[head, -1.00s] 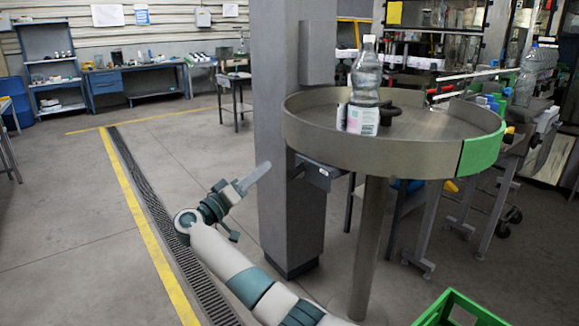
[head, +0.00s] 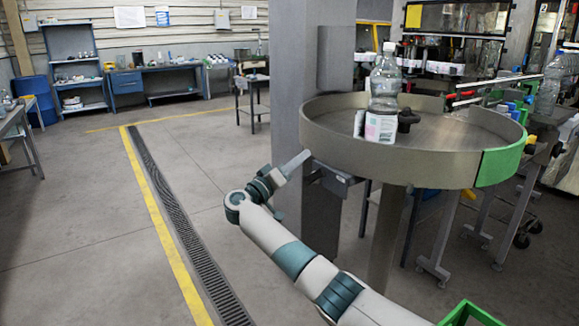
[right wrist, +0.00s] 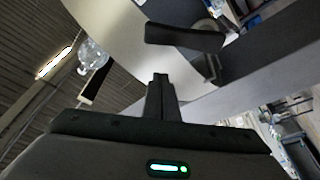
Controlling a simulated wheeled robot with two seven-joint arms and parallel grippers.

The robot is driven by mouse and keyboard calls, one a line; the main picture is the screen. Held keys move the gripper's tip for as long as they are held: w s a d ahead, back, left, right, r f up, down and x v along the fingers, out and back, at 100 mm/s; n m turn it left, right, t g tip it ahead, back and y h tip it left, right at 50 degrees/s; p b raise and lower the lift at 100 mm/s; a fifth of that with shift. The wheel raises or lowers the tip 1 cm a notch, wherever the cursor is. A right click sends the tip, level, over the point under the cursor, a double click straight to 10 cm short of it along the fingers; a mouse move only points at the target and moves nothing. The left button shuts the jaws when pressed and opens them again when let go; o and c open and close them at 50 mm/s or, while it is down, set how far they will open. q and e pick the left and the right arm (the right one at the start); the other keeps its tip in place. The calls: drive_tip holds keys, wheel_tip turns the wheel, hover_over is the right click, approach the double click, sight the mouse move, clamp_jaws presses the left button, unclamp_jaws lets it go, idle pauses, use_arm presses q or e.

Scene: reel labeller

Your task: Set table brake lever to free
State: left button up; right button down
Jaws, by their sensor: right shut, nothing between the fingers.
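The round table (head: 400,165) has a grey raised rim with a green section and stands on a post beside a grey column. A dark bracket (head: 338,181) sits under its near left rim. The brake lever shows in the right wrist view as a black handle (right wrist: 185,38) beneath the table; its setting cannot be read. My right gripper (head: 303,159) is shut and empty, its fingertips just left of the bracket. In the right wrist view the closed fingers (right wrist: 160,82) point toward the lever, seemingly a little apart from it. My left gripper is not in view.
A clear bottle (head: 385,85), a white labelled item (head: 380,128) and a black knob (head: 407,119) are on the table. The grey column (head: 290,80) stands close behind my gripper. A green crate (head: 470,313) is at the bottom right. Floor on the left is free.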

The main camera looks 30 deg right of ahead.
sight(317, 176)
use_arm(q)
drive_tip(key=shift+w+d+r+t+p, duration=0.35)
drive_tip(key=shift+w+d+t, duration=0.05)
use_arm(e)
drive_tip(key=shift+s+d+f, duration=0.15)
drive_tip(key=shift+s+f, duration=0.45)
drive_tip(key=shift+f, duration=0.2)
drive_tip(key=shift+s+d+f, duration=0.1)
drive_tip(key=shift+s+f, duration=0.5)
drive_tip(key=shift+f, duration=0.15)
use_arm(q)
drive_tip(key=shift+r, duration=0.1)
